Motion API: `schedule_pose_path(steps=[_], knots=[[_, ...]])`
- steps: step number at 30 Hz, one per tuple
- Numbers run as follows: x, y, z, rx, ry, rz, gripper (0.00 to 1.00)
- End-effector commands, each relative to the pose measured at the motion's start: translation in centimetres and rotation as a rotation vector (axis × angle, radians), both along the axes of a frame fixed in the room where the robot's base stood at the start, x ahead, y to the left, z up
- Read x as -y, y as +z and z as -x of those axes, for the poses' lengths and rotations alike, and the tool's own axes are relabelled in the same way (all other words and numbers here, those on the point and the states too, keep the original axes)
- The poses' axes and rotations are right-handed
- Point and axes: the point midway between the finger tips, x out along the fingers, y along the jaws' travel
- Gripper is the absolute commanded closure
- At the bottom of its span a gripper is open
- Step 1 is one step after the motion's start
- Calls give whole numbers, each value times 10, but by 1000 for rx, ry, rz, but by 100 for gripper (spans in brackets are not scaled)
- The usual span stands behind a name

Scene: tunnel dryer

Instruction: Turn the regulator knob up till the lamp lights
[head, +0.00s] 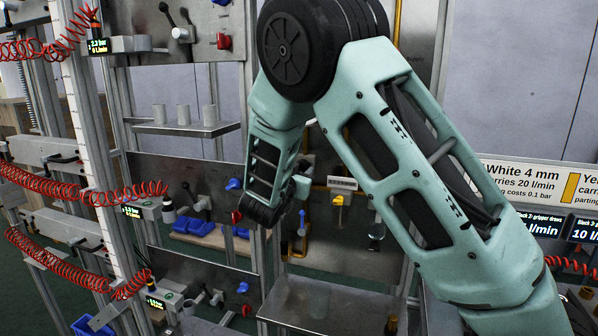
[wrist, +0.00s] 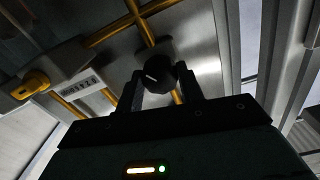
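In the wrist view a round black regulator knob (wrist: 158,76) with a short white pointer mark stands in front of a grey metal panel with yellow pipes. My gripper (wrist: 160,84) has one dark finger on each side of the knob, and I see no clear gap between fingers and knob. The pointer mark slants a little off level in this tilted view. In the head view my arm covers the knob and the fingers. I cannot make out the lamp in either view.
A yellow valve handle (wrist: 32,86) and a number plate (wrist: 82,88) sit left of the knob in the wrist view. A metal bench (head: 330,305) lies below my arm. Red coiled hoses (head: 75,190) hang at the left. A shelf (head: 185,128) holds grey cups.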

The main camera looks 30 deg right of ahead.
Motion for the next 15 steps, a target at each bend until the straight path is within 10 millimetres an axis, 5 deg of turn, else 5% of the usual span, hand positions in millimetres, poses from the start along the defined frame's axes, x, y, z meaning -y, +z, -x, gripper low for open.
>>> schedule_pose_path(steps=[15], knots=[[0, -5, 0, 155, 0, -119, 85]])
